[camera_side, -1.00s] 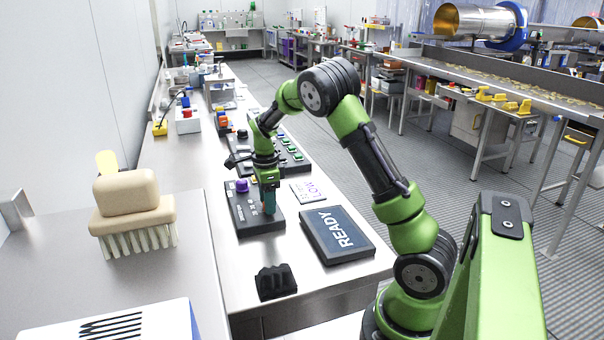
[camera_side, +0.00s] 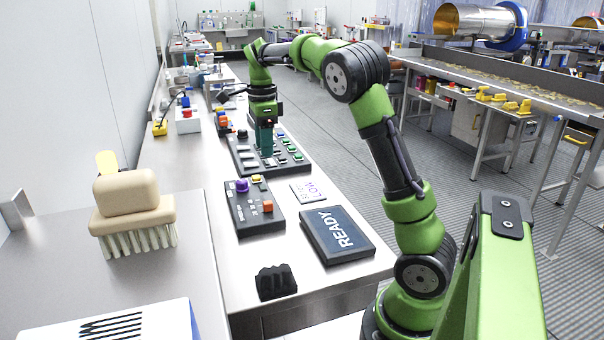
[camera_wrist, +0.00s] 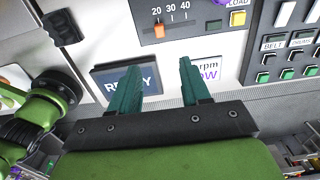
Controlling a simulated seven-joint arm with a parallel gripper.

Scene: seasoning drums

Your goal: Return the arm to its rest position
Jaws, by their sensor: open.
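My gripper (camera_side: 265,142) is in the air above the far button panel (camera_side: 262,157) in the side view, its teal fingers pointing down. In the wrist view my gripper (camera_wrist: 162,72) shows two teal fingers spread apart with nothing between them. The arm reaches out from its base at the lower right, with its elbow bent high.
A control box (camera_side: 252,214) with a purple knob, a READY display (camera_side: 337,236) and a LOW card (camera_side: 308,191) lie on the steel bench. A black block (camera_side: 276,282) is at the front. A brush (camera_side: 135,225) stands at left. The aisle at right is clear.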

